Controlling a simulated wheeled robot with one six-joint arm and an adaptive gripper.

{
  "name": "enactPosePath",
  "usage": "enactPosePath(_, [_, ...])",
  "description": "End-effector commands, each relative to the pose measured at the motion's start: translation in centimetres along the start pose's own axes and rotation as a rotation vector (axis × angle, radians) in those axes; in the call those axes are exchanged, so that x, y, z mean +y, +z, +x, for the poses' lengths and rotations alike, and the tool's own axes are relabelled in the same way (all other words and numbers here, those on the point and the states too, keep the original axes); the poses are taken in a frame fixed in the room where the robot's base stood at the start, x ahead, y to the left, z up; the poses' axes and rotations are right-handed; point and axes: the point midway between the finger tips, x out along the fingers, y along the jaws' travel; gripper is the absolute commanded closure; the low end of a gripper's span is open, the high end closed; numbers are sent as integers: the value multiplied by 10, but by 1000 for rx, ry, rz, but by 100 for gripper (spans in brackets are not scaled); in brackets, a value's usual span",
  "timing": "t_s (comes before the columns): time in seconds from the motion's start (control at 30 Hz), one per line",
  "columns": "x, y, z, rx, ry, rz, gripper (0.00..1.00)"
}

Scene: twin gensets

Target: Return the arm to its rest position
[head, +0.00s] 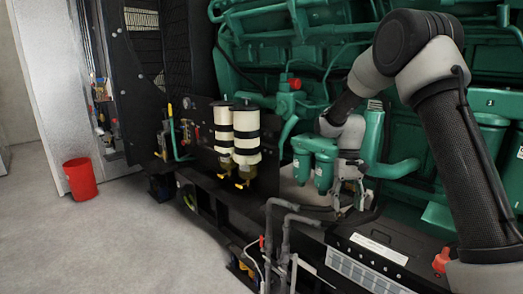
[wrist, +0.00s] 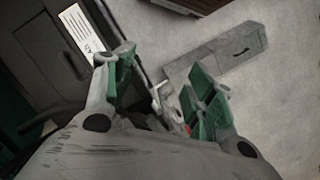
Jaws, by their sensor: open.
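My gripper (head: 350,197) hangs at the end of my bent arm, in front of the green genset (head: 335,60) in the head view. In the wrist view my gripper (wrist: 158,92) has its two green-padded fingers spread apart with nothing held between them. Below the gap a valve or pipe part with a bit of red shows, apart from the fingers as far as I can tell. My arm arches up from the lower right and down to the gripper.
Two white filters with black bands (head: 246,135) stand left of my gripper. Green canisters (head: 302,165) are close beside it. Grey pipes (head: 287,235) and a black battery box (head: 375,255) lie below. A red bucket (head: 80,179) stands on the open floor at left.

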Motion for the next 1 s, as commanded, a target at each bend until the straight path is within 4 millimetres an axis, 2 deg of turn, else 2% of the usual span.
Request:
enactPosePath(0.1, [14,50,-28,62,3,-21,44])
enactPosePath(0.3, [41,147,-62,197,10,-47,44])
enactPosePath(0.43, [56,208,-69,291,15,-50,44])
enactPosePath(0.6, [70,278,-67,423,20,-35,44])
enactPosePath(0.7, [76,309,-65,499,22,-21,44])
enactPosePath(0.8, [79,329,-69,577,21,-7,44])
enactPosePath(1.0, [82,343,-87,683,20,10,44])
